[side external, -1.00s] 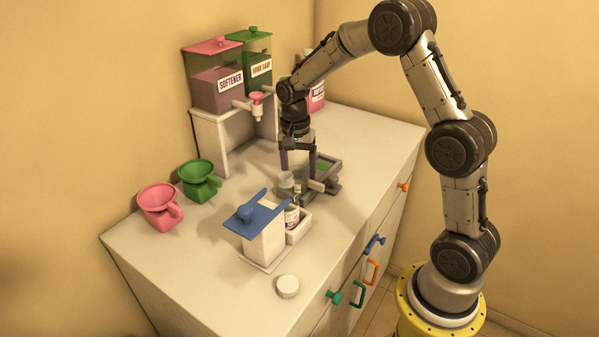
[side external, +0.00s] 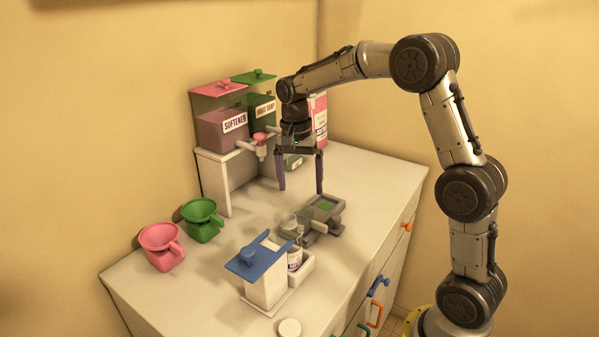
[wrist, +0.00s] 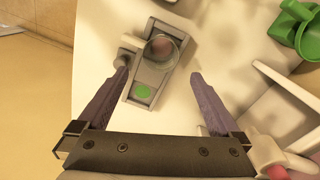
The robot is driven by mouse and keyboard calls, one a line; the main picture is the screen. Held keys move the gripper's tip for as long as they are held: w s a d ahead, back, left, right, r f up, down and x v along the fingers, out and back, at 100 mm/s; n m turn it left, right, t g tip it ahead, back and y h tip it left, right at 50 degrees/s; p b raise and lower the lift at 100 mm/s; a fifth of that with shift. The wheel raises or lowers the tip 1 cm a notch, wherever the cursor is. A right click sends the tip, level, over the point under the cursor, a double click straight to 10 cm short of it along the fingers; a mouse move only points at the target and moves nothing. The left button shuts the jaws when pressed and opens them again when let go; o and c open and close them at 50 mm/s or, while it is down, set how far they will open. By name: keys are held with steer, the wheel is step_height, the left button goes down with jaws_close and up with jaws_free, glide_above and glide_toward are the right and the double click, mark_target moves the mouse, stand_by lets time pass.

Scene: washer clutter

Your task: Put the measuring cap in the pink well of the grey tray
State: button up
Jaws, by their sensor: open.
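The grey tray (side external: 326,204) lies on the counter below my gripper (side external: 300,190). A green disc marks one well, seen in the wrist view (wrist: 143,91). The clear measuring cap (side external: 289,222) stands at the tray's other end. In the wrist view the cap (wrist: 163,48) is over the pink well, whose pinkish spot shows through it. Whether its base sits fully down in the well cannot be told. My gripper (wrist: 160,74) is open and empty, above the tray and apart from the cap.
A light grey block (wrist: 131,43) sticks out from the tray's side. A blue-topped stand (side external: 250,260) is in front. Pink (side external: 160,238) and green (side external: 203,212) funnel cups stand left. The dispenser stand (side external: 215,175) is behind. A white round lid (side external: 290,328) lies near the front.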

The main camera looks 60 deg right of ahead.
steer(key=s+a+r+n+t, duration=0.2)
steer(key=s+a+r+n, duration=0.25)
steer(key=s+r, duration=0.3)
steer(key=s+a+f+n+t, duration=0.1)
steer(key=s+a+n+t, duration=0.1)
steer(key=s+n, duration=0.3)
steer(key=s+a+f+n+t, duration=0.1)
steer(key=s+a+n, duration=0.3)
steer(key=s, duration=0.7)
steer(key=shift+s+a+n+t, duration=0.2)
steer(key=shift+s+n+t, duration=0.25)
steer(key=shift+t, duration=0.25)
steer(key=shift+r, duration=0.1)
